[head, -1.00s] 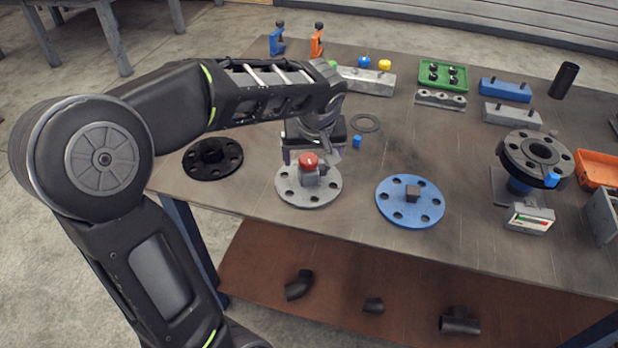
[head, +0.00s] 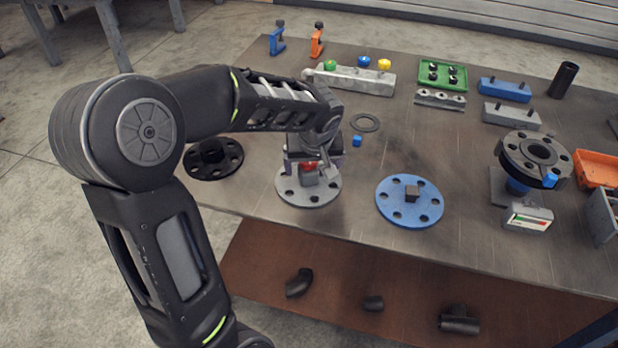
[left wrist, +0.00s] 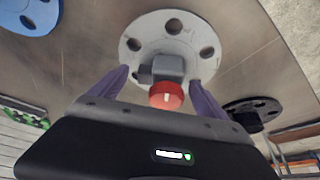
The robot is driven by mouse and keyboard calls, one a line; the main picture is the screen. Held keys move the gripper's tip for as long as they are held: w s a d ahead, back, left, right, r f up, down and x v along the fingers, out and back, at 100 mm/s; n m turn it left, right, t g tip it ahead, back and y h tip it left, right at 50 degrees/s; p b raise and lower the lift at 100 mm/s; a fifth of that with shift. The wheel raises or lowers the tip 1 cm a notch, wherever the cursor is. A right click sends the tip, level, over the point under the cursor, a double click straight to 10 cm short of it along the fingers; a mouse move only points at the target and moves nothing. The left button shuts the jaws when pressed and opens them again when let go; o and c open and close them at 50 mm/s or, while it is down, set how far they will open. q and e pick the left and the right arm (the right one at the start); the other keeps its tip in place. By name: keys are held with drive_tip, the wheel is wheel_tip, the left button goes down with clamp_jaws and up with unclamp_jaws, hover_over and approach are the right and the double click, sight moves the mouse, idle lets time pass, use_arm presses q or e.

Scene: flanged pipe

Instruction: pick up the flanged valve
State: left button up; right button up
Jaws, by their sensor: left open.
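The flanged valve is a grey disc with bolt holes, a grey block body and a red knob (head: 308,189). It lies flat on the table near the front edge. My left gripper (head: 313,165) is over it, pointing down, with its fingers on either side of the valve body. In the left wrist view the valve (left wrist: 166,68) shows between the two purple fingers (left wrist: 160,88), which are open and apart, with the red knob closest to the palm. Whether a finger touches the body cannot be told. My right gripper is not in view.
A black flange (head: 213,160) lies left of the valve and a blue flange (head: 409,204) lies right. A thin ring (head: 366,122) and a small blue block (head: 357,141) lie behind. A dark flange on a stand (head: 535,152) is at the right.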

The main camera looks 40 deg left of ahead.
use_arm(q)
drive_tip(key=shift+c, duration=0.2)
clamp_jaws()
idle(0.7)
drive_tip(key=shift+r, duration=0.1)
